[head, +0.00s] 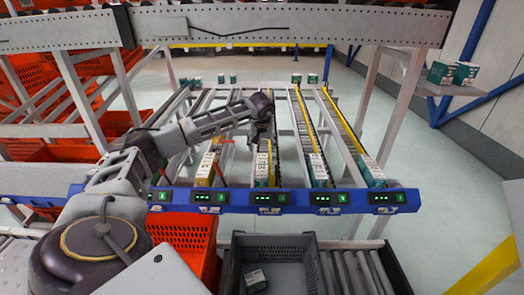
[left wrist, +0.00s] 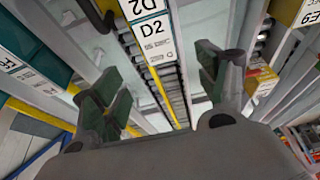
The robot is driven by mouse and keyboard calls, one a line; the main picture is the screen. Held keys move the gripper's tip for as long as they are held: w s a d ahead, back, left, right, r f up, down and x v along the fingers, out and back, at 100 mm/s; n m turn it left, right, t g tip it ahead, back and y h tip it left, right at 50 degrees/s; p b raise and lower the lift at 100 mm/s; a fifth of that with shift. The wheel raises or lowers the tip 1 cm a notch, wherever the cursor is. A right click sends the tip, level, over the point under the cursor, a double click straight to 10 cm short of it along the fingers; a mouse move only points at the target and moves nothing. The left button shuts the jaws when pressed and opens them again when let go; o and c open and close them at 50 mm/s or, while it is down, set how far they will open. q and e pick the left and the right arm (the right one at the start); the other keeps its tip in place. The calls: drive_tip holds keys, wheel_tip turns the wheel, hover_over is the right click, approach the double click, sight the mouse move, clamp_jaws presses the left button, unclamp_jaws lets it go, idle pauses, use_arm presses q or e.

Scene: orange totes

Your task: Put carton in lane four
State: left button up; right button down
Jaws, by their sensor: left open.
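A green and white carton (head: 256,280) lies in the dark grey tote (head: 277,241) at the bottom of the head view. Several cartons stand at the front ends of the rack lanes, including a white and yellow one (head: 205,168), one in front of my arm (head: 263,172), a white and teal one (head: 319,170) and a teal one at the far right lane (head: 371,172). My left gripper (head: 264,128) hangs over the second visible lane, behind its front carton. In the left wrist view it is open and empty (left wrist: 158,58), with a D2-labelled carton (left wrist: 150,34) between and beyond its fingers.
A blue rail (head: 290,200) with green-lit displays crosses the lane fronts. Orange totes (head: 182,231) stand at the lower left. A metal beam (head: 290,27) spans above. Two cartons (head: 452,73) sit on a side shelf at right. Rollers (head: 350,272) lie beside the grey tote.

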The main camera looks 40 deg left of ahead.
use_arm(q)
drive_tip(key=shift+v, duration=1.7)
drive_tip(key=shift+f, duration=0.1)
